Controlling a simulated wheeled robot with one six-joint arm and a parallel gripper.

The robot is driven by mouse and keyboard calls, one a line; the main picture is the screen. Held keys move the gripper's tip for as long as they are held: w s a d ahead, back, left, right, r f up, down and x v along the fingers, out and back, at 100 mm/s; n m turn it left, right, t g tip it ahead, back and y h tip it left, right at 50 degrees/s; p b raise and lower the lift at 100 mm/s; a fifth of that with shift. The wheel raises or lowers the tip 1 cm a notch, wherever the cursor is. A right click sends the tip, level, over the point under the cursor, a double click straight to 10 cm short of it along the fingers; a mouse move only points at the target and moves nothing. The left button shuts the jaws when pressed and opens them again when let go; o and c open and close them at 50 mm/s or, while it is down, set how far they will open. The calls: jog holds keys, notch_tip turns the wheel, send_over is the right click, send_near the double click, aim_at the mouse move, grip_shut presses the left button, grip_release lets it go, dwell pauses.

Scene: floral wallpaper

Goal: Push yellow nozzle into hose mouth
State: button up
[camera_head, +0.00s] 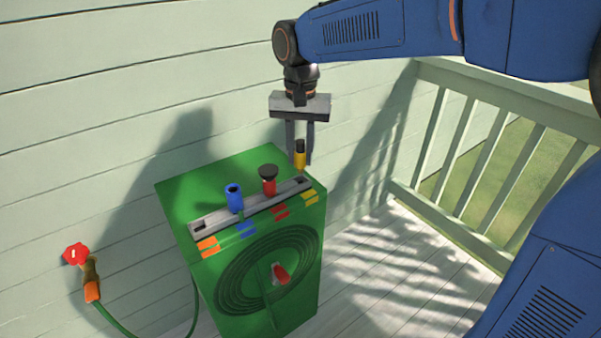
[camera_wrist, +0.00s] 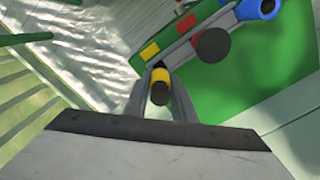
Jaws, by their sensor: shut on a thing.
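The yellow nozzle (camera_head: 300,160), with a dark top, is upright between the fingers of my gripper (camera_head: 299,161), which is shut on it. It also shows in the wrist view (camera_wrist: 161,78) between the gripper fingers (camera_wrist: 160,88). Its lower end is close above the right end of the grey rack (camera_head: 256,205), by the yellow label; I cannot tell whether it touches. The green hose (camera_head: 115,321) is at the lower left, with an orange piece (camera_head: 92,291) and a brownish end (camera_head: 90,269) near the wall. The opening of its mouth is not clearly visible.
A red nozzle (camera_head: 269,182) with a black top and a blue nozzle (camera_head: 234,199) stand in the rack on the green box (camera_head: 190,175). A red fitting (camera_head: 77,254) is on the wall. A pale railing (camera_head: 440,205) stands at right.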

jog(key=shift+r, duration=1.3)
